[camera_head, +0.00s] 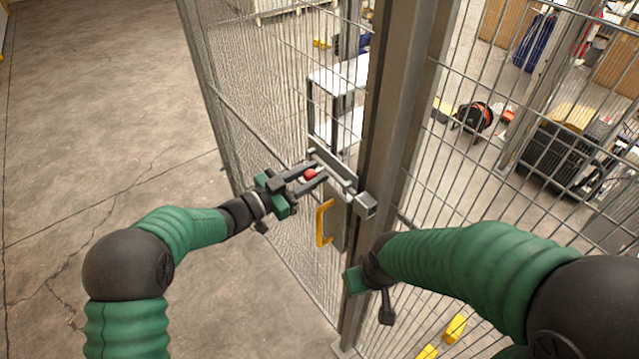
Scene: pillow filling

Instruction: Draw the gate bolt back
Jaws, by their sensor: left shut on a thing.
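The gate bolt (336,167) is a grey metal bar on the gate's edge, with a red knob (310,174). Its right end reaches the square metal keeper (366,205) on the post. My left gripper (311,175) is shut on the red knob, with its two dark fingers on either side of it. A yellow handle (324,223) sits on the gate just below the bolt. My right gripper (372,290) is low in front of the post, below the keeper. Its fingers are mostly hidden by its own arm, so I cannot tell whether it is open.
The mesh gate (262,120) stands left of the grey post (398,110), with a fixed mesh panel (500,190) to the right. Behind the mesh are a white-topped table (340,76), a cable reel (474,117) and a dark crate (565,160). The concrete floor (90,110) at left is clear.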

